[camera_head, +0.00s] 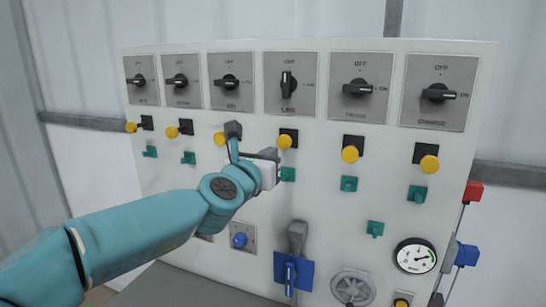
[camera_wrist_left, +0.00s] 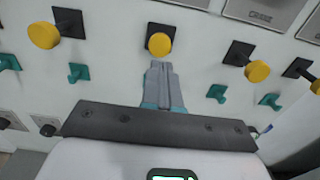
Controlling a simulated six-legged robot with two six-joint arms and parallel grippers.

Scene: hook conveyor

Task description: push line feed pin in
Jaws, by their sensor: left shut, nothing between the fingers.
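The line feed pin is the yellow-headed pin (camera_head: 285,141) on a black square under the LINE switch (camera_head: 288,84). In the left wrist view, a yellow pin head (camera_wrist_left: 159,44) sits in the middle, just above the fingertips, and appears to be this same pin. My left gripper (camera_head: 277,160) is close to the panel, just below and left of the pin, with its fingers mostly hidden in the head view. In the left wrist view its grey fingers (camera_wrist_left: 160,66) are shut and empty. I cannot tell whether they touch the pin. My right gripper is not in view.
Similar yellow pins flank it, such as one on the right (camera_head: 350,154) and one on the left (camera_head: 219,138), partly beside my arm. Green pegs (camera_head: 349,184) stick out below the pins. A blue lever plate (camera_head: 293,271) and a gauge (camera_head: 415,256) sit lower on the white panel.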

